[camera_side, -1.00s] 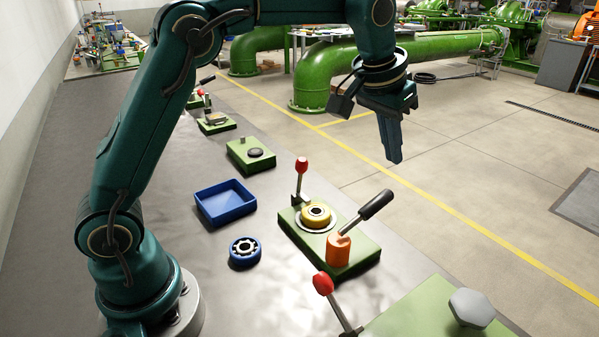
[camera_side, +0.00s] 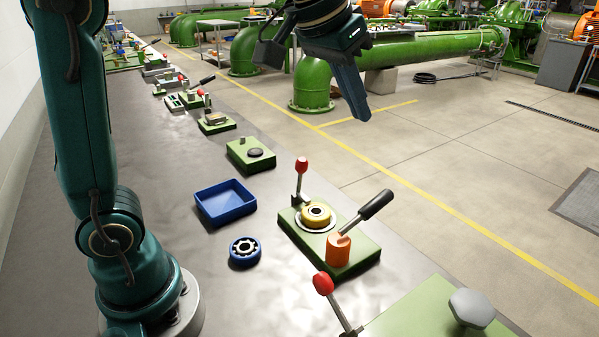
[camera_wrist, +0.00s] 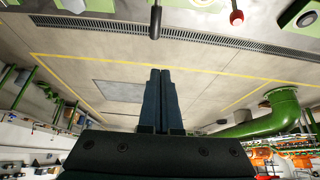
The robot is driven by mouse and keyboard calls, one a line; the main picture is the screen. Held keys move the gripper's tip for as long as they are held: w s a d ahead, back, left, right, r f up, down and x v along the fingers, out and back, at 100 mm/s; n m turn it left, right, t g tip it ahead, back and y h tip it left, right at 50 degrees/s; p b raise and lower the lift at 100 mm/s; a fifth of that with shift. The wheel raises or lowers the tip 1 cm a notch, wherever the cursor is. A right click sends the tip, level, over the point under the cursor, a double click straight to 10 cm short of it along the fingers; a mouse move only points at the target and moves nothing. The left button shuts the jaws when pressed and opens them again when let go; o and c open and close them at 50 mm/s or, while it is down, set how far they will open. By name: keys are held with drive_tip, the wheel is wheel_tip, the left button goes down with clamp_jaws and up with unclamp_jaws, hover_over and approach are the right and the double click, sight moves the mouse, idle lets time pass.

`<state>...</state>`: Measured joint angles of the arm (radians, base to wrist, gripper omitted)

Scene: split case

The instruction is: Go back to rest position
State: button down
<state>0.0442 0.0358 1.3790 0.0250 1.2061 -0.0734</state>
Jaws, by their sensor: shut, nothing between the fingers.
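My gripper (camera_side: 360,112) is high in the side view, above and behind the green fixture (camera_side: 338,262), clear of everything on the bench. Its fingers are together and empty, pointing down and slightly right. In the wrist view my gripper (camera_wrist: 160,75) also shows with both fingers side by side, with floor behind them. The green fixture bears a yellow ring (camera_side: 315,214) on a pale disc, an orange cylinder (camera_side: 339,250) with a black-handled lever, and a red-knobbed lever (camera_side: 301,166).
A blue tray (camera_side: 226,203) and a blue ring-shaped part (camera_side: 245,252) lie on the grey bench (camera_side: 170,200). A smaller green fixture (camera_side: 250,155) stands farther back. Another green block (camera_side: 425,318) is at the front right. The air around my gripper is free.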

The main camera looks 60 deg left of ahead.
drive_tip(key=s+f, duration=0.5)
drive_tip(key=s, duration=0.3)
drive_tip(key=s+a+f, duration=0.1)
drive_tip(key=s+f, duration=0.5)
drive_tip(key=s, duration=0.2)
drive_tip(key=shift+s, duration=0.3)
